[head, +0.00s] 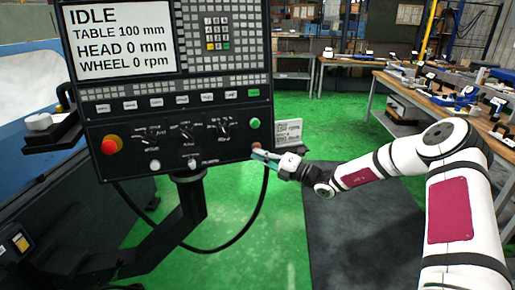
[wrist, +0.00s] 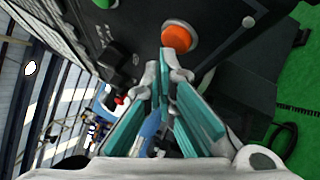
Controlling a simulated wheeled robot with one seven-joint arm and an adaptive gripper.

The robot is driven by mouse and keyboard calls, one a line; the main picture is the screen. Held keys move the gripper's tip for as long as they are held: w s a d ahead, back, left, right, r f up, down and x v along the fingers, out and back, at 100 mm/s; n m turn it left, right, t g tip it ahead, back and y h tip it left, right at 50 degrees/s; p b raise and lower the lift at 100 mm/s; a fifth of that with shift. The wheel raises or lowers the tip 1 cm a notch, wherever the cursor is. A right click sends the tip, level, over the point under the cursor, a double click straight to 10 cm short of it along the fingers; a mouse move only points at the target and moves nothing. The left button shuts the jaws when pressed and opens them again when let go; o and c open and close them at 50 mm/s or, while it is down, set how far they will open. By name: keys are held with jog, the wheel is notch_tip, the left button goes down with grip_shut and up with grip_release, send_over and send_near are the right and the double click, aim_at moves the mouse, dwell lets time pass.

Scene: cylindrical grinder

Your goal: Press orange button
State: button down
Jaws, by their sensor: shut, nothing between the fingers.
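The orange button (wrist: 178,38) is round and sits in a pale ring on the dark control panel, at the top middle of the wrist view. In the head view it is a small orange spot (head: 256,146) at the panel's lower right, partly hidden by my gripper. My gripper (head: 257,154) is shut and empty, its teal fingers pointing at the panel. In the wrist view the fingertips (wrist: 170,64) lie just below the button's lower edge in the picture. I cannot tell whether they touch it.
A green button (head: 254,123) sits just above the orange one. A larger red knob (head: 110,145) is at the panel's left. The screen (head: 120,38) reads IDLE. A black cable (head: 258,205) hangs below the panel. Workbenches (head: 440,90) stand at right; green floor is open between.

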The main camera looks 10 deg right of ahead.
jog(key=shift+s+r, duration=0.1)
jog(key=shift+s, duration=0.35)
jog(key=s+p, duration=0.2)
jog(key=s, duration=0.1)
jog(key=s+p, duration=0.2)
jog(key=shift+d+r, duration=0.25)
jog(key=shift+r, duration=0.15)
jog(key=shift+a+r, duration=0.1)
dwell(0.3)
